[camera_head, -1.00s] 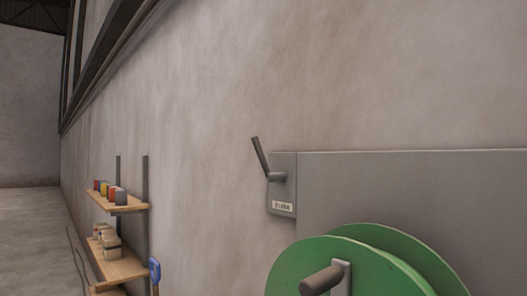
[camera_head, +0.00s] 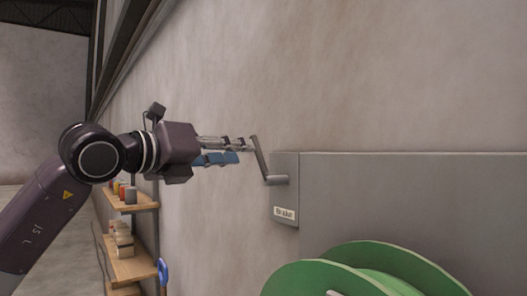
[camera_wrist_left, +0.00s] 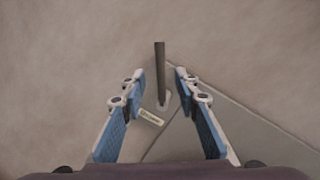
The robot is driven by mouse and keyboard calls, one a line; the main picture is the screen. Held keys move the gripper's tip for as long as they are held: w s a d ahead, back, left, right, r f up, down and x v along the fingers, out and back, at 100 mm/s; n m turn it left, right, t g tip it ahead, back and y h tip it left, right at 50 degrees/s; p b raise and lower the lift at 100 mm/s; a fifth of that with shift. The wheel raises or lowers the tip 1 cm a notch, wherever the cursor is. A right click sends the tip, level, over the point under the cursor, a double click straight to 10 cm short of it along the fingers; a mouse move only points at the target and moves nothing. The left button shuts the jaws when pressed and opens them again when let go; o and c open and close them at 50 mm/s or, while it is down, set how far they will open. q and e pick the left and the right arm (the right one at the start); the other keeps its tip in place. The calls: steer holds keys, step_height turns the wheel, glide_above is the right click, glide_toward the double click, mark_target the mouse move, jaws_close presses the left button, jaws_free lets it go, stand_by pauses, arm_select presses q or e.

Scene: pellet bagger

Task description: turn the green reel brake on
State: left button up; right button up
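The brake lever (camera_head: 259,158) is a dark bar on a short grey pivot at the left end of a grey panel, tilted up and to the left. A small brake label (camera_head: 284,213) sits below it. The green reel (camera_head: 345,272) stands in front of the panel at the bottom right. My left gripper (camera_head: 243,150) is open, with its fingertips close to the lever from the left. In the left wrist view the lever (camera_wrist_left: 160,75) stands between the two spread blue-padded fingers, with space on both sides. I cannot tell from these views whether anything touches. My right gripper is not in view.
The grey panel (camera_head: 420,190) runs right along the plain wall. Wooden shelves (camera_head: 132,266) with small jars and boxes stand at the lower left, behind my left arm. A blue-handled tool (camera_head: 163,272) hangs beside them.

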mark_target(257, 146)
arm_select(q)
steer(key=p+x, duration=0.2)
steer(key=x, duration=0.1)
steer(key=p+x, duration=0.1)
steer(key=x, duration=0.2)
steer(key=shift+w+d+r+p, duration=0.25)
steer(key=shift+w+d+p, duration=0.05)
steer(key=shift+p, duration=0.1)
steer(key=shift+w+d+f, duration=0.1)
steer(key=shift+w+d, duration=0.05)
steer(key=shift+w, duration=0.05)
steer(key=shift+c, duration=0.6)
jaws_close()
